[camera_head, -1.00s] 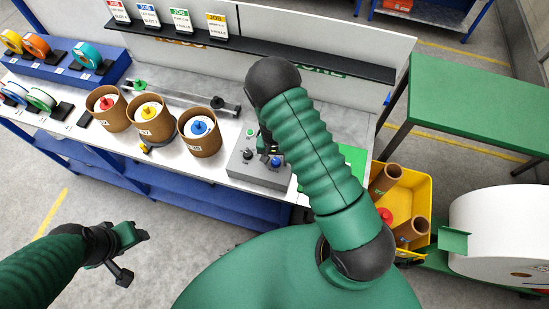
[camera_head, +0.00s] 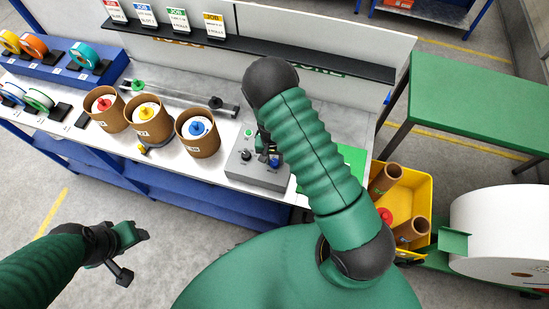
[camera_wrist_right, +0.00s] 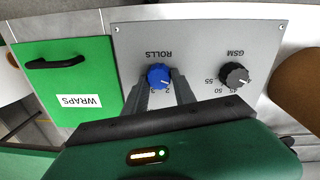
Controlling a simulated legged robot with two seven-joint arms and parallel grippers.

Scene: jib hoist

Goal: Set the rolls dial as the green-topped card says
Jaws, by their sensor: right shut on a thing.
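The blue rolls dial (camera_wrist_right: 158,75) is on a grey control panel (camera_wrist_right: 200,40) in the right wrist view, with the label ROLLS and small numbers beside it. My right gripper (camera_wrist_right: 160,82) has one finger on each side of the dial and is shut on it. The exact dial setting is too small to tell. In the head view the dial (camera_head: 275,161) shows beside the dark fingers. The green-topped card (camera_head: 179,20) stands on the back shelf; its small text is not readable. My left gripper (camera_head: 128,248) is away from the bench; its finger gap is unclear.
A black GSM dial (camera_wrist_right: 233,75) is beside the rolls dial. A green WRAPS lid (camera_wrist_right: 65,80) adjoins the panel. Three brown tubs (camera_head: 197,140) stand left of the panel. A yellow bin (camera_head: 412,190) with tubes is at the right. Other job cards flank the green one.

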